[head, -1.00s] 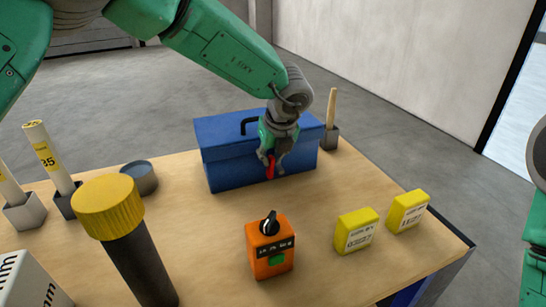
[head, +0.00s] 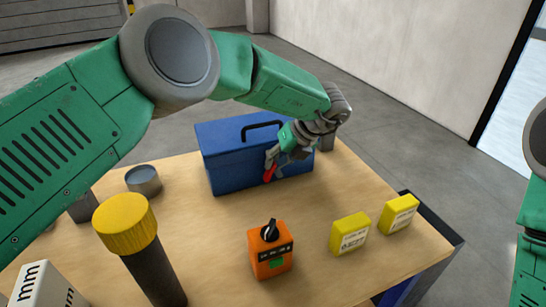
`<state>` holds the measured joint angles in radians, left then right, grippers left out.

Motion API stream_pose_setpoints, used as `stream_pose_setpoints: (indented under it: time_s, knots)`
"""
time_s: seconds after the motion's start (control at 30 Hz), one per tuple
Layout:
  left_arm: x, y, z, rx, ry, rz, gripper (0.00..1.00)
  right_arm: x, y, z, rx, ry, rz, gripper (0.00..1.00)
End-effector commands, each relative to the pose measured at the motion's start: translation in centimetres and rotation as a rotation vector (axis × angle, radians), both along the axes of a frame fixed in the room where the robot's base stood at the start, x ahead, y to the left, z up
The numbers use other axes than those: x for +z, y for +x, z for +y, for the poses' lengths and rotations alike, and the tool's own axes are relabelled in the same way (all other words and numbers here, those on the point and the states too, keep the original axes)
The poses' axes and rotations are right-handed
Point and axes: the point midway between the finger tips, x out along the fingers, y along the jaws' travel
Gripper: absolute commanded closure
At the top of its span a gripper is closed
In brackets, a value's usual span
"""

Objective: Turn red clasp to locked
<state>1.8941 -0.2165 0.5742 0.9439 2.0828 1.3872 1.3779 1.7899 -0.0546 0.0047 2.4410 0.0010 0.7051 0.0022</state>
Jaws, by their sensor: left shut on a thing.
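The red clasp (head: 269,173) is on the front face of the blue toolbox (head: 230,172), which has a black handle on its lid. The clasp hangs down and leans slightly, its lower end toward the left. My left gripper (head: 272,160) is at the toolbox front, its fingers shut on the clasp. The fingers hide the clasp's upper part. The left arm reaches over the table from the left, and the hand comes in from the upper right, tilted. My right gripper is out of view; only a green part of the right arm shows at the right edge.
An orange box with a black knob (head: 271,250) stands in front of the toolbox. Two yellow boxes (head: 350,233) (head: 398,214) are to its right. A yellow-capped dark cylinder (head: 128,222), a grey round tin (head: 144,180) and a white box (head: 45,287) are on the left. Bare wood lies between.

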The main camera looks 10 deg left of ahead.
Motion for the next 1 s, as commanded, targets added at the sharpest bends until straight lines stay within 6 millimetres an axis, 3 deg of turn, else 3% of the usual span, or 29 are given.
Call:
stream_pose_setpoints:
  time_s: [0.4,0.97,1.0]
  knots:
    - [-0.4,0.5,-0.5,-0.001,0.133,0.082,1.0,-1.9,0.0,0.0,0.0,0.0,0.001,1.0]
    - [-0.2,0.7,-0.5,-0.003,0.153,0.093,1.0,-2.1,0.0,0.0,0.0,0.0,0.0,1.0]
    - [-0.2,0.7,-0.5,-0.002,0.154,0.093,0.78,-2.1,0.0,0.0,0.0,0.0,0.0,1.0]
